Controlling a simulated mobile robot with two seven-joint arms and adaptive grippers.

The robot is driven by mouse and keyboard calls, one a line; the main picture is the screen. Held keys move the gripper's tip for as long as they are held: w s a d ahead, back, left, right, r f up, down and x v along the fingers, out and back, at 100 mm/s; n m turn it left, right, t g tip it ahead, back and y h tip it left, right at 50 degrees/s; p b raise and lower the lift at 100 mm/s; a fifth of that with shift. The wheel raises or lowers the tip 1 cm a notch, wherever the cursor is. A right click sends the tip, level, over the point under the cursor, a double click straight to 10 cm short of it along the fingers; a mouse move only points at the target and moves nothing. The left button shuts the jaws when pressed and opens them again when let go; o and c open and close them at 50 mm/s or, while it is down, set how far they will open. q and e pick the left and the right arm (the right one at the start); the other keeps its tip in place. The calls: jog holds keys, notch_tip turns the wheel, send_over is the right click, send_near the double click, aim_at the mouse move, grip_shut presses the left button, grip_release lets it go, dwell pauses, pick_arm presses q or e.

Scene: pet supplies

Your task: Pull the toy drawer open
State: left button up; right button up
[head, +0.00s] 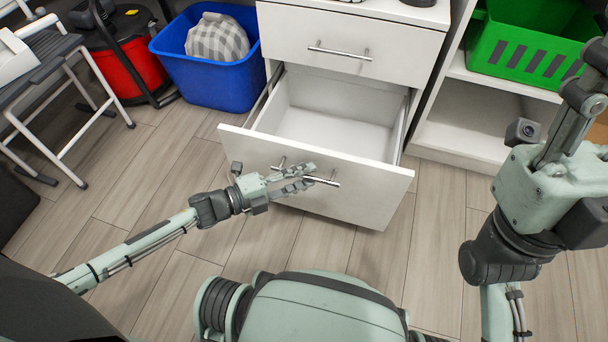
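The toy drawer (375,190) is the lower drawer of a white cabinet. It stands pulled far out, and its inside looks empty and white. Its front carries a metal bar handle (330,182). My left gripper (306,177) is at the left part of this handle, with its fingers on either side of the bar. I cannot tell whether they press on it. My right gripper (590,75) is raised at the right edge, away from the drawer and partly cut off by the frame. Its fingertips do not show clearly.
The upper drawer (395,52) is shut. A blue bin (205,82) with a checked cushion (217,38) stands left of the cabinet. A green crate (530,58) sits on a white shelf (480,115) at right. A folding step stool (60,100) stands at far left. The wooden floor before the drawer is clear.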

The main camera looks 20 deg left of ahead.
pick_arm(q)
jog(key=v, duration=1.1)
jog(key=shift+s+a, duration=0.2)
jog(key=shift+s, duration=0.05)
